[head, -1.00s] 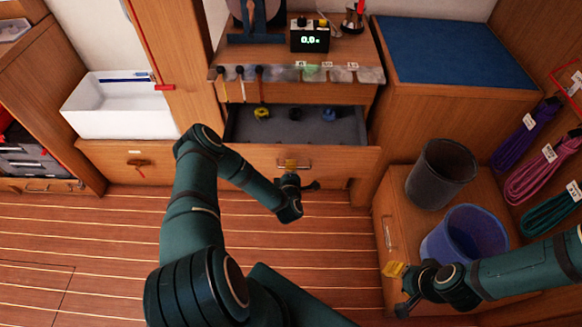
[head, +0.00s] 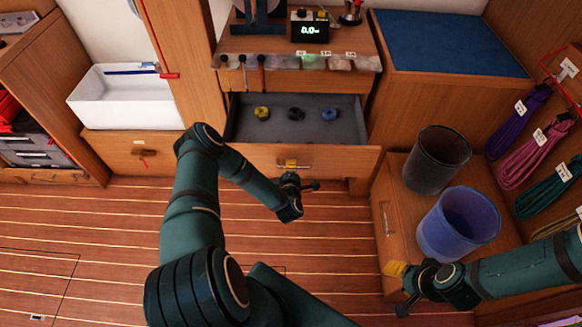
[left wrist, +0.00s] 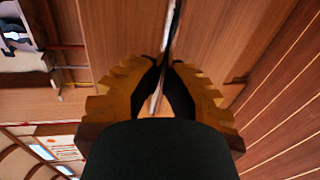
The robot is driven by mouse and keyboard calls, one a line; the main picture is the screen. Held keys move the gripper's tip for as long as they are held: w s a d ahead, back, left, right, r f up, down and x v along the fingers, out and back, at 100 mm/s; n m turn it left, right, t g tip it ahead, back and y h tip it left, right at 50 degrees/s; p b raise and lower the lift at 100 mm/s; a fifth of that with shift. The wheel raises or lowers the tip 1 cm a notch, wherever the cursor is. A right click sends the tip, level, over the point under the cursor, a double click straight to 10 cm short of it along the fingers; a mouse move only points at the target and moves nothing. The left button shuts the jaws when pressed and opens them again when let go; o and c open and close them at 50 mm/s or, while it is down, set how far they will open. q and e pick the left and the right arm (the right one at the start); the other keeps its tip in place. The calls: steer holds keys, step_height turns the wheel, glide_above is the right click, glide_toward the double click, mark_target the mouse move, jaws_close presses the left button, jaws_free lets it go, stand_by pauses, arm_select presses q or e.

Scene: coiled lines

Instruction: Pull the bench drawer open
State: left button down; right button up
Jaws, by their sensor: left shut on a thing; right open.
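The bench drawer (head: 340,158) is pulled out below the worktop in the head view. Its grey inside (head: 350,107) shows, with a yellow, a dark and a blue coil lying in it. My left gripper (head: 293,165) is shut on the drawer handle (head: 306,167) at the drawer front. In the left wrist view the yellow fingers (left wrist: 160,88) close around the metal handle bar (left wrist: 174,30). My right gripper (head: 396,284) is open and empty at the lower right, by the low wooden locker.
A dark bin (head: 437,160) and a blue bin (head: 459,224) stand on the low locker at the right. Coiled lines (head: 536,157) hang on the right wall. A white basin (head: 122,97) is at the left. The plank floor before the drawer is clear.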

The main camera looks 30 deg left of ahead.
arm_select(q)
steer(key=c, duration=1)
jaws_free()
steer(key=shift+s+d, duration=0.1)
steer(key=v, duration=1.1)
steer(key=shift+s+d+r, duration=0.1)
steer(key=shift+s+d, duration=0.15)
steer(key=shift+s, duration=0.1)
